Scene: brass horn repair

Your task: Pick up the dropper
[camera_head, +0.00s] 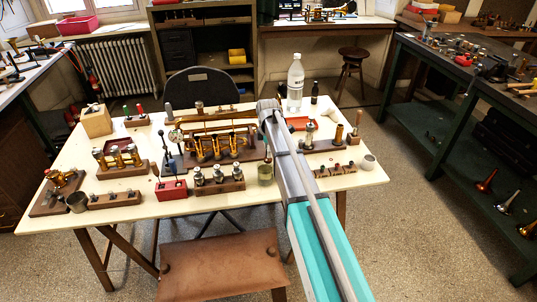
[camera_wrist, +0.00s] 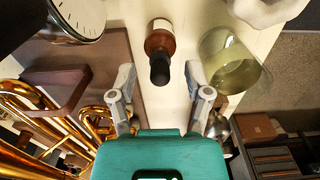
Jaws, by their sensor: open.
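In the wrist view, a small amber bottle with a black cap and a pale label (camera_wrist: 160,45) looks like the dropper. It stands ahead of my gripper (camera_wrist: 159,72), roughly centred between the two spread fingers. My gripper is open and empty, and I see no contact with the bottle. In the head view my arm hides the fingers. A small dark bottle (camera_head: 314,92) stands there behind the arm, beside a clear plastic bottle (camera_head: 296,82); I cannot tell if it is the same one.
In the wrist view, a glass with greenish liquid (camera_wrist: 236,68) stands close right of the bottle. Brass tubing (camera_wrist: 45,125) and a dial gauge (camera_wrist: 82,14) lie left. The table (camera_head: 105,205) is crowded with wooden blocks and a red box (camera_head: 172,190).

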